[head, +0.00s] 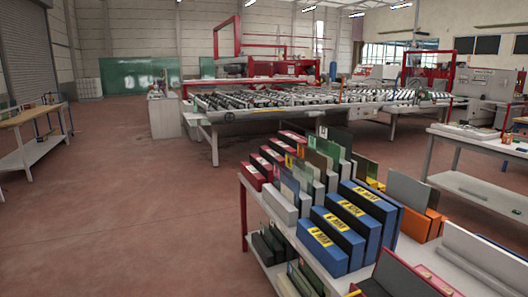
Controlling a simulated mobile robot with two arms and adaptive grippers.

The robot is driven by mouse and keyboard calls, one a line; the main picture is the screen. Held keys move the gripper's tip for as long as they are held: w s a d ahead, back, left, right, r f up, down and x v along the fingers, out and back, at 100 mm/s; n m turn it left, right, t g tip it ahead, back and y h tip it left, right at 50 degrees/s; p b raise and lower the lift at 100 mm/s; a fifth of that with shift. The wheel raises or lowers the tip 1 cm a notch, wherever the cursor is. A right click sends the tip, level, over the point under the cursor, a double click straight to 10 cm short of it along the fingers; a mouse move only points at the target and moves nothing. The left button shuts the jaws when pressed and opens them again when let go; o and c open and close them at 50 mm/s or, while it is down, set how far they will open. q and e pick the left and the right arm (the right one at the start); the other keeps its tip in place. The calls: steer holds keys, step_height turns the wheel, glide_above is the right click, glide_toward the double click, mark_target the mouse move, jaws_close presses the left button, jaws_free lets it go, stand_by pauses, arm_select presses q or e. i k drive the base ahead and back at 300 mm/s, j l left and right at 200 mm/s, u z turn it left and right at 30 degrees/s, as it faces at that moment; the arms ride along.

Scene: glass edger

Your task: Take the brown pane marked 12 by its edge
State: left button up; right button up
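Several thin panes stand on edge in slotted blocks on a rack at the lower right of the head view. A brownish pane (317,159) stands among green and bluish panes near the middle of the rack. A grey-brown pane (408,190) stands in an orange block (412,222) further right. I cannot read a 12 on any pane, so I cannot tell which one bears it. Lower parts of the panes are hidden by the blocks. Neither of my grippers is in view.
Blue blocks (338,234) with yellow labels and red blocks (252,176) crowd the rack around the panes. The rack has a lower shelf with more blocks. A roller table (290,100) stands behind it. The floor (130,210) to the left is clear.

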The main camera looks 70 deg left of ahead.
mark_target(318, 163)
steer(key=j+u, duration=0.15)
steer(key=u, duration=0.25)
steer(key=j+u, duration=0.2)
steer(key=u, duration=0.2)
steer(key=j+u, duration=0.2)
steer(key=u, duration=0.2)
steer(key=j+u, duration=0.15)
steer(key=u, duration=0.25)
steer(key=i+j, duration=0.15)
steer(key=j, duration=0.2)
steer(key=i+j, duration=0.2)
steer(key=j, duration=0.2)
steer(key=i+j, duration=0.15)
steer(key=j, duration=0.2)
